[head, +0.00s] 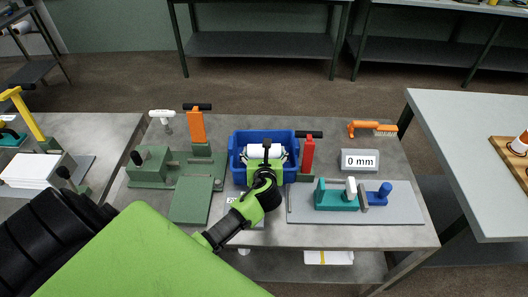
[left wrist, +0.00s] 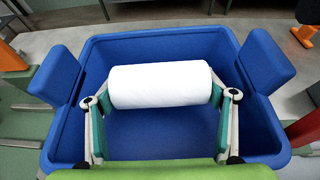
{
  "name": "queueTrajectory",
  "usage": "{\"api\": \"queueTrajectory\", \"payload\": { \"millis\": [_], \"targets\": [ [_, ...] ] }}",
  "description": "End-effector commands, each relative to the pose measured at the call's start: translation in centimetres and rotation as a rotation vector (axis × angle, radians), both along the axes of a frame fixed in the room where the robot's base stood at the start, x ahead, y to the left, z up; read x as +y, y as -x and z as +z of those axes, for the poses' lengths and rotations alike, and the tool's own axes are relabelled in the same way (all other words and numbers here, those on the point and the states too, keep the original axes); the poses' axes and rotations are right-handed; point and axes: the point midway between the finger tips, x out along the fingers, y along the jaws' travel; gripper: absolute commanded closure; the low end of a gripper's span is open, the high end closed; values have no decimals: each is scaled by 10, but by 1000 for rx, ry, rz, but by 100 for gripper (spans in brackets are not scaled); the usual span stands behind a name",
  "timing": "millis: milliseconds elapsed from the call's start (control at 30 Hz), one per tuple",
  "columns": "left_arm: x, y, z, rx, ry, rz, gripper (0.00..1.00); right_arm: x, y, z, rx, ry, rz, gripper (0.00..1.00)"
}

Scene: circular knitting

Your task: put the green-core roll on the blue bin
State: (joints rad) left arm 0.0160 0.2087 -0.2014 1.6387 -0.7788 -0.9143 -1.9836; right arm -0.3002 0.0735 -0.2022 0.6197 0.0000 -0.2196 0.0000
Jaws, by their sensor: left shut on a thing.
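My left gripper (left wrist: 161,95) is shut on a white roll (left wrist: 160,86), one finger at each end. The fingers cover the roll's ends, so its core colour cannot be seen. The roll lies crosswise within the outline of the blue bin (left wrist: 75,130); whether it touches the bin floor cannot be told. In the head view the blue bin (head: 265,135) stands on the middle table, with the roll (head: 264,151) partly hidden by my left gripper. My right gripper is not in view.
A green fixture (head: 190,170) with an orange handle (head: 197,126) is left of the bin. A red handle (head: 308,154) stands close on its right. Farther right are a "0 mm" display (head: 360,161), a teal-and-blue gauge (head: 338,196) and an orange brush (head: 370,128).

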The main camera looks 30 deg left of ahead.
Motion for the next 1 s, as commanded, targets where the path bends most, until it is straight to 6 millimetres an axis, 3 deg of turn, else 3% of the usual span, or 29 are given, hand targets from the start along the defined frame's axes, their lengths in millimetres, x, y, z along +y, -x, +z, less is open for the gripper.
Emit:
{"api": "queueTrajectory", "payload": {
  "millis": [200,233,267,567,733,1000],
  "targets": [
    [-1,3,-11,14,2,-1,47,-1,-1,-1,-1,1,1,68],
    [-1,4,-12,16,3,0,17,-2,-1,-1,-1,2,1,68],
    [-1,4,-13,18,3,0,9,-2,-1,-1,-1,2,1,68],
    [-3,6,-15,23,7,-1,7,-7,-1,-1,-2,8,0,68],
    [-4,5,-2,20,9,-2,7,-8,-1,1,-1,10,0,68],
    [-33,47,23,17,7,-5,7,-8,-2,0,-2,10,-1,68]
  ]
}}
